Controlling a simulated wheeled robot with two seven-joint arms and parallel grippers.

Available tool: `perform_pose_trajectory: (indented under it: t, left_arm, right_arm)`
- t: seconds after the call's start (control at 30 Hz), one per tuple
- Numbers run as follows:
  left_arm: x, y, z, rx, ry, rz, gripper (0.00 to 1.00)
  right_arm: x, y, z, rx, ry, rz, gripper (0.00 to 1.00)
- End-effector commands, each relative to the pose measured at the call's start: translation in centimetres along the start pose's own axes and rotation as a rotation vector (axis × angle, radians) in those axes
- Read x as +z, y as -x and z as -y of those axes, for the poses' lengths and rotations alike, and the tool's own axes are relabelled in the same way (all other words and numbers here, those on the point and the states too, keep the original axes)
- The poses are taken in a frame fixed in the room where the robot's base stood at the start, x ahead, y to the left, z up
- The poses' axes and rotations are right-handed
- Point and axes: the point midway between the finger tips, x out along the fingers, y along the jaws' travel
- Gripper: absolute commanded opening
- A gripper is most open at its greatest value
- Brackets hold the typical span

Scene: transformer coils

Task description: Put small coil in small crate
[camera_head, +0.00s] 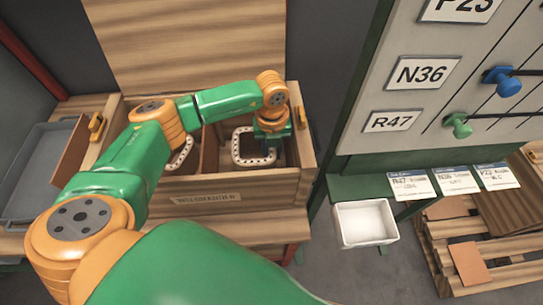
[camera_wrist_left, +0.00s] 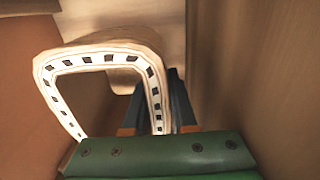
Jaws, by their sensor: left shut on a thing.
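A pale, rounded-square coil (camera_head: 236,148) with dark marks around its rim stands in the right compartment of the wooden box. In the left wrist view the coil (camera_wrist_left: 108,54) fills the left half, its opening facing me. My left gripper (camera_head: 275,150) reaches down into that compartment and is shut on the coil's right side; its fingers (camera_wrist_left: 160,105) are partly hidden behind the coil. A second, similar coil (camera_head: 182,155) is in the left compartment, partly behind my arm. A small white crate (camera_head: 365,240) stands empty to the right of the box. My right gripper is not in view.
The wooden box (camera_head: 205,198) has a raised lid (camera_head: 185,45) and a divider; its walls stand close around my gripper. A grey tray (camera_head: 35,165) is at left. A green-framed board (camera_head: 400,90) with labels rises above the white crate. Wooden pallets (camera_head: 480,265) lie at right.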

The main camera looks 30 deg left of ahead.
Motion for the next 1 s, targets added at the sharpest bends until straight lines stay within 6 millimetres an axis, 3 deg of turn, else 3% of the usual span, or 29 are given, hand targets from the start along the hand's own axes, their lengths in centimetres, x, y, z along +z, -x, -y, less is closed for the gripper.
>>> perform_pose_trajectory:
  t: [0.2,0.53,0.57,0.63,1.0]
  left_arm:
    - [-0.1,-3.4,-0.1,0.004,0.000,-0.002,0.00]
    - [0.0,-3.9,-0.1,0.002,-0.001,0.000,0.00]
    - [0.0,-3.9,-0.1,0.002,-0.001,-0.001,0.33]
    - [0.0,-3.8,-0.1,0.002,-0.001,-0.001,0.52]
    - [0.0,-3.3,-0.1,0.002,-0.001,0.000,0.55]
  right_arm:
    - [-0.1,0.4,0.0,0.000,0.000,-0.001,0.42]
    - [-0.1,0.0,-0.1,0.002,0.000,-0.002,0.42]
    - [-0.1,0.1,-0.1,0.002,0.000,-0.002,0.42]
    - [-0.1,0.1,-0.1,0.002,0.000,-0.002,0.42]
    - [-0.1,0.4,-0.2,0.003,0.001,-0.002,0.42]
